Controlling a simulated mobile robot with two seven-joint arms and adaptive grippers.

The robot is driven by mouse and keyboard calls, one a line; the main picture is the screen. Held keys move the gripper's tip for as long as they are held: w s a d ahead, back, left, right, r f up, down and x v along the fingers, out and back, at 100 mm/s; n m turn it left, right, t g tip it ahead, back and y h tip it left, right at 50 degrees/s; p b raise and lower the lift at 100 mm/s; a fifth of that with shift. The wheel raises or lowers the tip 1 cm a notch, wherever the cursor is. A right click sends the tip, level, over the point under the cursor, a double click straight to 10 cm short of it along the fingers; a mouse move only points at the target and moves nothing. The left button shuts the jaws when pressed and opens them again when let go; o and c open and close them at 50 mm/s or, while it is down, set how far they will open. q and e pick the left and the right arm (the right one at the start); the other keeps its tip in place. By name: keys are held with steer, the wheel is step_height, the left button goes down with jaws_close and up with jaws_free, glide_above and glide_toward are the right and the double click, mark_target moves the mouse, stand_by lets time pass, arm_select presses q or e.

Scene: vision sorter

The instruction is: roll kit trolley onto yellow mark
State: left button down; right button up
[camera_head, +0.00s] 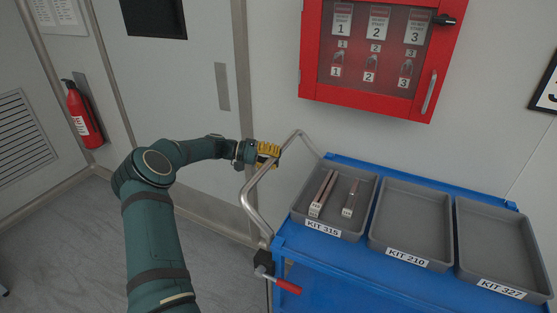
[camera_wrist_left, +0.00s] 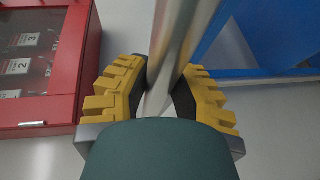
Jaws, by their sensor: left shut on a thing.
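The kit trolley is blue (camera_head: 345,262), with a bent metal push handle (camera_head: 252,208) at its left end. My left gripper (camera_head: 268,153) has yellow fingers and is shut on the handle's upper bar. In the left wrist view the gripper (camera_wrist_left: 165,95) has a finger on each side of the metal bar (camera_wrist_left: 183,40). A red-handled lever (camera_head: 287,286) sits at the trolley's near left corner. The yellow mark is not in view. My right gripper is not in view.
Grey trays marked KIT 315 (camera_head: 325,228), KIT 210 (camera_head: 402,249) and KIT 327 (camera_head: 490,280) stand on the trolley; the first holds a few parts. A red cabinet (camera_head: 312,92) hangs above. A fire extinguisher (camera_head: 83,115) hangs at left. Grey floor (camera_head: 60,245) is clear at left.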

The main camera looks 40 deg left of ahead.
arm_select(q)
steer(key=shift+s+a, duration=0.1)
steer(key=shift+a, duration=0.35)
steer(key=c, duration=0.8)
jaws_free()
steer(key=shift+o, duration=0.2)
steer(key=shift+a, duration=0.15)
steer(key=v, duration=1.1)
steer(key=shift+s+a, duration=0.25)
steer(key=shift+r, duration=0.1)
